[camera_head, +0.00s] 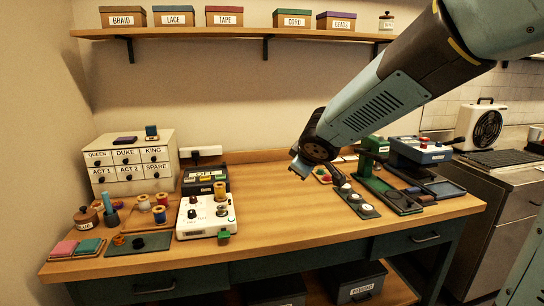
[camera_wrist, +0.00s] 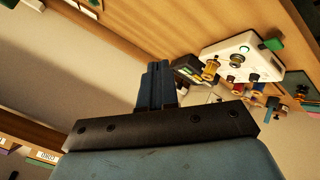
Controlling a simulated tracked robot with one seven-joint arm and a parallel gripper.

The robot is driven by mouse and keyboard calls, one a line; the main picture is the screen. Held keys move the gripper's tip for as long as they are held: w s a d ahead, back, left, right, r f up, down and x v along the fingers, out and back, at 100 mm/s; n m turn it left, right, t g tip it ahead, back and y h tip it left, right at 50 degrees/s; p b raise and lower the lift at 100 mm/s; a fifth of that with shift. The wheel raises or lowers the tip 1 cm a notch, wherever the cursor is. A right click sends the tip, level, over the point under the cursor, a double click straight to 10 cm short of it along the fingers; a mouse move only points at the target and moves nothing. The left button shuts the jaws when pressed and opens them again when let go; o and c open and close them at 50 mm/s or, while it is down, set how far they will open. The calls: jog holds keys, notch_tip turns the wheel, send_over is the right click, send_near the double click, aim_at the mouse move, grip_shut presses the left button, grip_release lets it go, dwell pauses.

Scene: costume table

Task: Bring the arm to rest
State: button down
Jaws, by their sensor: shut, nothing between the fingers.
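My gripper (camera_wrist: 157,84) shows in the wrist view with its two blue-grey fingers pressed together and nothing between them. In the head view my arm reaches in from the upper right, and the gripper end (camera_head: 300,167) hangs above the wooden table (camera_head: 275,200), right of its middle. The gripper appears apart from the tabletop and from the things on it. The fingers are small and partly hidden in the head view.
A white control box (camera_head: 207,216) and a drawer cabinet (camera_head: 132,165) stand at the left. A green press (camera_head: 372,160) and a dark tray with white discs (camera_head: 357,200) are at the right. A shelf (camera_head: 240,34) with labelled boxes runs above. The table's middle is clear.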

jog(key=s+d+r+m+g+h, duration=0.1)
jog(key=s+d+r+m+h, duration=0.25)
jog(key=s+d+m, duration=0.6)
jog(key=s+d+m+g+y, duration=0.1)
jog(key=s+d, duration=0.2)
jog(key=s, duration=0.5)
jog(key=s+d+m+g+y, duration=0.1)
jog(key=s+d, duration=0.2)
jog(key=s, duration=0.5)
jog(key=shift+s+d+g, duration=0.15)
jog(key=shift+d+g, duration=0.1)
jog(key=shift+g, duration=0.15)
